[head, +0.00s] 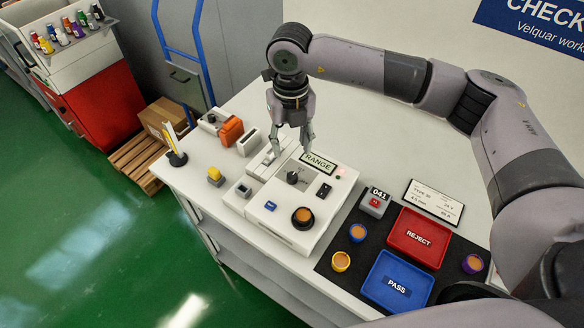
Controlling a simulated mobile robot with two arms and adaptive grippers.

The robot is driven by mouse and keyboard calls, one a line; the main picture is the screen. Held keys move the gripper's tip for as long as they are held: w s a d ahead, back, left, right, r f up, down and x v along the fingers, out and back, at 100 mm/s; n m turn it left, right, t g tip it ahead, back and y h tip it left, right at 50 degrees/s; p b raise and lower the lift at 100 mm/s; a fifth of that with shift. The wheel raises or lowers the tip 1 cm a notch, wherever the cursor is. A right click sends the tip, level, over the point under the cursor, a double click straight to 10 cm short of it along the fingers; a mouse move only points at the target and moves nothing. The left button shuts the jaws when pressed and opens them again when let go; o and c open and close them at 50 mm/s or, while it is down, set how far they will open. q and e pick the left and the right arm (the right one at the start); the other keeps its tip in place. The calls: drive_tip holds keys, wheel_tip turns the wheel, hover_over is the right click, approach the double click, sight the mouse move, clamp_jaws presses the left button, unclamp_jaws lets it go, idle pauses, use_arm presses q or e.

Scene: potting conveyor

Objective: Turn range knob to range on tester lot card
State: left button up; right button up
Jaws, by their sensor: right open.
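The range knob (292,177) is a small black knob on top of the white tester (268,228), just left of the RANGE label (319,162). Its pointer setting is too small to read. A white lot card (433,201) with several lines of small print stands behind the red tray; the print is only partly legible. My right gripper (292,151) points down with its fingers spread, empty, above and behind the knob and apart from it in the picture. My left gripper is not in view.
A black mat holds the red REJECT tray (418,236), the blue PASS tray (397,284), a small 041 device (375,202) and several round orange-topped parts. An orange item (230,130) and small devices stand left of the tester. The table behind the card is clear.

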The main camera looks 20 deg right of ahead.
sight(292, 176)
wheel_tip(292, 176, down, 10)
drive_tip(key=shift+d+f+p, duration=0.1)
drive_tip(key=shift+d+p, duration=0.05)
drive_tip(key=shift+p, duration=1.1)
drive_tip(key=shift+w+f, duration=0.15)
drive_tip(key=shift+f, duration=0.6)
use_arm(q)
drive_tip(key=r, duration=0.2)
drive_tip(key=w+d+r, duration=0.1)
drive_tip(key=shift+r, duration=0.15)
use_arm(e)
drive_tip(key=shift+c, duration=0.3)
drive_tip(key=shift+c, duration=1.2)
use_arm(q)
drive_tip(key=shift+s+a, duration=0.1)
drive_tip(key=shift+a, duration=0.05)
use_arm(e)
clamp_jaws()
